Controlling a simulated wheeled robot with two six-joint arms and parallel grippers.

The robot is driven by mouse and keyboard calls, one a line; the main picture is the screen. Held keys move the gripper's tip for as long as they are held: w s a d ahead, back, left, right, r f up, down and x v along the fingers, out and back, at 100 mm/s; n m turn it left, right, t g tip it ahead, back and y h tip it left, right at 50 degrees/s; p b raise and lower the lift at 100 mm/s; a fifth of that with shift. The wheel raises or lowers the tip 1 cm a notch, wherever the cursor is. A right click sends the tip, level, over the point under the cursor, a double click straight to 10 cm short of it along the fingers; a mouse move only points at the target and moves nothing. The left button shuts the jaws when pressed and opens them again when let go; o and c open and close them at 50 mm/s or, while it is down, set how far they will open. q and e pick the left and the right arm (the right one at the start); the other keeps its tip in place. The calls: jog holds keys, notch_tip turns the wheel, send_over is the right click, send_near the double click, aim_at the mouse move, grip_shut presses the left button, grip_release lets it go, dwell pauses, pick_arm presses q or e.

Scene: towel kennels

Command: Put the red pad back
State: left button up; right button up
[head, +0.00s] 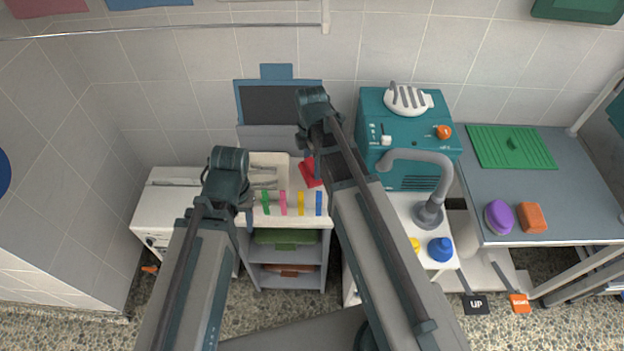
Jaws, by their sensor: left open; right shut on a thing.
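The red pad (311,173) is at the right part of the pale-topped cart (258,218), partly hidden by my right arm. My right gripper (309,146) is above the cart's back right, shut on the red pad; the fingertips are mostly hidden. Whether the pad touches the cart top cannot be told. My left gripper (246,200) is over the cart's left side, open and empty, left of the upright green strip (266,203). Pink (283,203), yellow (300,203) and blue (318,203) strips stand in the same row.
A pale tray with grey tools (264,170) lies behind the strips. A dark panel (280,104) stands at the wall behind. A teal machine (410,130) and grey tap (431,210) stand to the right. A white unit (165,205) is at the left.

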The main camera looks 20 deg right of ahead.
aim_at(312, 172)
pick_arm(q)
jog(key=shift+f, duration=0.5)
pick_arm(e)
jog(key=shift+f, duration=0.5)
notch_tip(312, 172, down, 4)
jog(key=b, duration=0.4)
jog(key=shift+r, duration=0.3)
jog(key=o, duration=0.7)
jog(key=shift+o, duration=1.1)
pick_arm(q)
notch_tip(312, 172, down, 4)
jog(key=shift+r, duration=0.15)
jog(key=shift+r, duration=0.15)
